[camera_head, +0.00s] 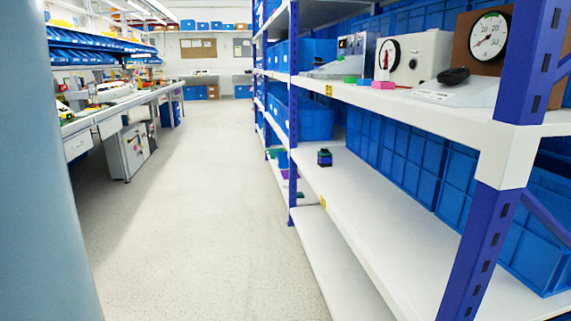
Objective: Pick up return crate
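Several blue crates are in view, and I cannot tell which one is the return crate. A row of blue crates (404,160) stands along the back of the middle shelf level on the right. Another blue crate (545,235) is at the near right, partly hidden by the rack's upright. A blue crate (316,122) stands farther along the rack. Neither of my grippers is in view.
A white-shelved rack (350,205) with blue uprights runs along the right. A small dark-and-blue device (324,157) stands on its middle shelf. Gauges and a control box (425,55) are on the shelf above. Workbenches (125,110) line the left. The aisle floor (205,200) is clear.

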